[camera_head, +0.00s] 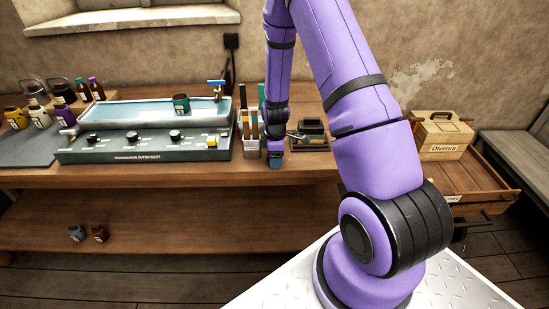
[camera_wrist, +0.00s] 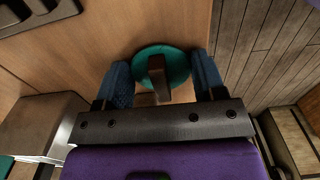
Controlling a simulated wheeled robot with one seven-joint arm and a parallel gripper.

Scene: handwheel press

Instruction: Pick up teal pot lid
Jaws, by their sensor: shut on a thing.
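The teal pot lid (camera_wrist: 183,62) is round with a dark brown bar-shaped handle on top, seen in the wrist view near the table's front edge. My gripper (camera_wrist: 163,72) has its two blue fingers on either side of the lid and is shut on it. In the head view my gripper (camera_head: 275,159) points down at the front edge of the wooden table (camera_head: 200,176), and I cannot make out the lid there. A teal pot (camera_head: 181,104) stands at the grey basin unit, apart from the gripper.
A caddy (camera_head: 250,148) of upright tools stands just left of my gripper, and a dark press-like device (camera_head: 312,132) to its right. The grey basin unit (camera_head: 145,149) with knobs fills the table's middle.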

